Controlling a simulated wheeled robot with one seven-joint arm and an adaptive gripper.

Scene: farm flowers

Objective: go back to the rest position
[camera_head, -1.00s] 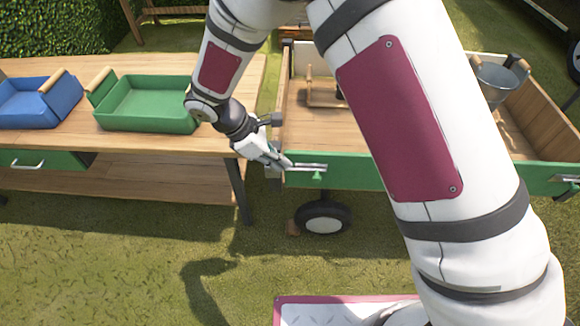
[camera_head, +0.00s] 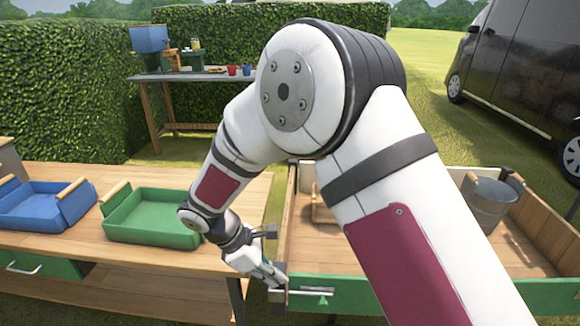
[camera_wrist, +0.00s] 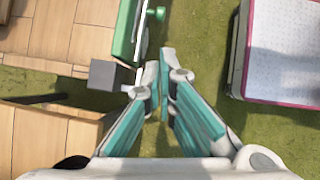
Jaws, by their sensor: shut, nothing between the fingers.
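My gripper (camera_head: 277,281) is at the left front corner of the wooden cart (camera_head: 330,305), near the metal latch on its green front board. In the wrist view my gripper (camera_wrist: 163,80) points down with its teal fingers together and nothing between them. The green board (camera_wrist: 126,35) of the cart lies just ahead of the fingertips there, with grass beneath. I cannot tell in the head view whether the fingers touch the latch. My arm covers the middle of the cart.
A wooden table (camera_head: 110,255) with a blue tray (camera_head: 40,215) and a green tray (camera_head: 150,222) stands left. A metal bucket (camera_head: 490,205) is in the cart. Behind are a hedge (camera_head: 60,100), a back table (camera_head: 185,78) with red and blue cups, and a dark van (camera_head: 520,70).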

